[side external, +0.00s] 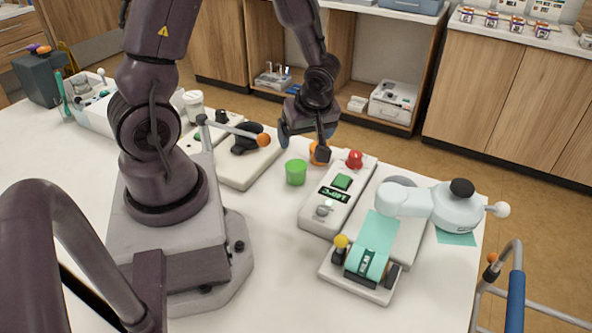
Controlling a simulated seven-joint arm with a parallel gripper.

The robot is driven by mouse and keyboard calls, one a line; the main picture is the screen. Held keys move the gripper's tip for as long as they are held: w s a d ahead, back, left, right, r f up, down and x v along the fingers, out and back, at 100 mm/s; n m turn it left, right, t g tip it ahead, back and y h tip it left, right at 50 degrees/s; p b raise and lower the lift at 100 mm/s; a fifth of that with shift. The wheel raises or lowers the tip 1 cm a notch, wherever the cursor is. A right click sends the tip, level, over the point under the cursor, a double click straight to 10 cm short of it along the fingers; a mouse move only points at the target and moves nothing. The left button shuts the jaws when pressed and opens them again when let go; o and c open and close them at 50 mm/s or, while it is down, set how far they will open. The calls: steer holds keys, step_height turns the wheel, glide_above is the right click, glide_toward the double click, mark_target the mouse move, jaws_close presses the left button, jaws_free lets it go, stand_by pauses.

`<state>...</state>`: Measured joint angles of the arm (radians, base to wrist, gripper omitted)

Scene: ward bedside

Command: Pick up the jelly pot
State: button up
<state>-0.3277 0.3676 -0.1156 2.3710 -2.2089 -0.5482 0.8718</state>
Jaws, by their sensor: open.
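A small green tapered pot (296,172) stands upright on the white table, left of a control box. An orange round object (313,158) sits just behind it and is partly hidden by one of my fingers. I cannot tell for certain which of the two is the jelly pot. My gripper (303,147) points down with its fingers apart and empty. It appears above and behind the green pot, close to the orange object. Whether a finger touches the orange object cannot be told.
A control box (322,209) with a red knob and green button stands right of the green pot. A pale device with a teal strap (373,240) is further right.

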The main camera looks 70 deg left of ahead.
mark_target(295, 161)
steer(key=x, duration=0.6)
steer(key=shift+a+f, duration=0.1)
steer(key=shift+f, duration=0.25)
steer(key=x, duration=0.3)
steer(key=shift+s+a+f, duration=0.1)
steer(key=shift+s+f, duration=0.15)
steer(key=shift+a+f, duration=0.25)
steer(key=shift+f, duration=0.45)
steer(key=c, duration=0.9)
steer(key=shift+c, duration=0.2)
steer(key=shift+r, duration=0.15)
